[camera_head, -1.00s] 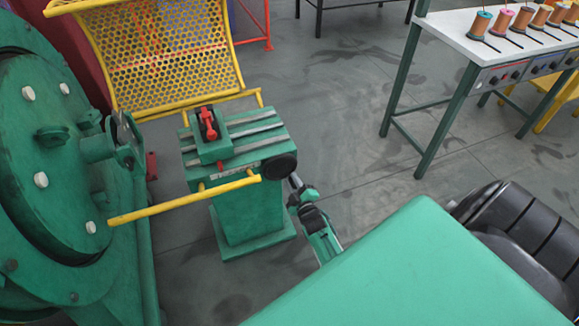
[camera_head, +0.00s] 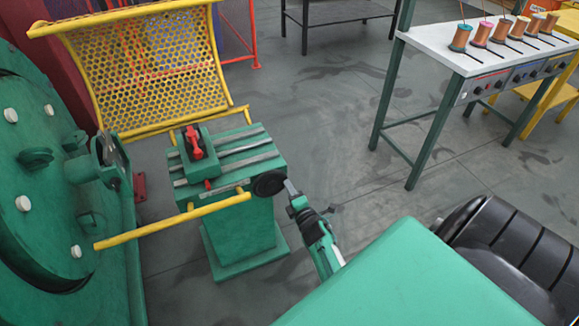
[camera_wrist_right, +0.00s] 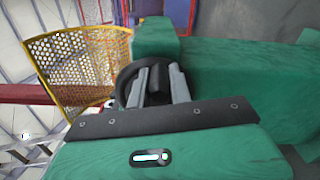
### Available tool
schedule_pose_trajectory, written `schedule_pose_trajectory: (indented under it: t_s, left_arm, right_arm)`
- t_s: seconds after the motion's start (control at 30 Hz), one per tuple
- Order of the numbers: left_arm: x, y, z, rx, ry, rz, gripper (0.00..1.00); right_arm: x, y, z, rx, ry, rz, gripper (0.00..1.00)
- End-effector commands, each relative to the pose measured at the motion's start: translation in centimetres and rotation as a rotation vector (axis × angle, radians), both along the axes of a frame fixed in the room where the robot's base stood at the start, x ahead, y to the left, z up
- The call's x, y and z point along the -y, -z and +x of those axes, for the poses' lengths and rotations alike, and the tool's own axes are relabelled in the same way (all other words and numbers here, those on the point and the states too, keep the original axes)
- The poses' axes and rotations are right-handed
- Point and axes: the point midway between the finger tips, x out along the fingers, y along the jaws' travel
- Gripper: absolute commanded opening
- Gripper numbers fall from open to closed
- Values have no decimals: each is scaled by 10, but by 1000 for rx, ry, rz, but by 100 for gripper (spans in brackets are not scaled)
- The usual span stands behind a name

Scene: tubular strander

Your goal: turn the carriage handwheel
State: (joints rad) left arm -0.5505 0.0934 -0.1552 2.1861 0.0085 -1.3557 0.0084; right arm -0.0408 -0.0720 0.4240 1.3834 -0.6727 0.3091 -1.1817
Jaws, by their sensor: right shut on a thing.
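The carriage handwheel (camera_head: 269,183) is a black disc on the right end of the green slotted carriage bed (camera_head: 230,155). A green block with a red lever (camera_head: 194,143) sits on the bed. My right gripper (camera_head: 289,188) is at the wheel's right side. In the right wrist view the two grey fingers of my right gripper (camera_wrist_right: 157,85) close around a dark grip, with the black wheel rim (camera_wrist_right: 128,78) behind and left. The fingers partly hide the wheel and grip. My left gripper is not in view.
A large green disc machine (camera_head: 50,190) stands at left. A yellow bar (camera_head: 175,220) crosses in front of the pedestal, and a yellow mesh guard (camera_head: 150,70) stands behind it. A white table (camera_head: 450,42) with several spools is at the upper right. Open floor lies between.

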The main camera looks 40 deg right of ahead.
Motion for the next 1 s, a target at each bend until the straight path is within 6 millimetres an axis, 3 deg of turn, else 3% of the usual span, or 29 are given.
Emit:
schedule_pose_trajectory:
  t_s: [0.77, 0.8, 0.9, 1.0]
  left_arm:
    - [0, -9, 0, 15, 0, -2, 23]
    - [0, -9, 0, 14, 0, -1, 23]
    - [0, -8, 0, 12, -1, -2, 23]
    - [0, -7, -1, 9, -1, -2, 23]
  right_arm:
    - [0, -6, 0, -24, -1, -102, 0]
    - [0, -6, 0, -24, -1, -102, 25]
    - [0, -6, 0, -24, -1, -102, 43]
    - [0, -6, 0, -23, 0, -101, 43]
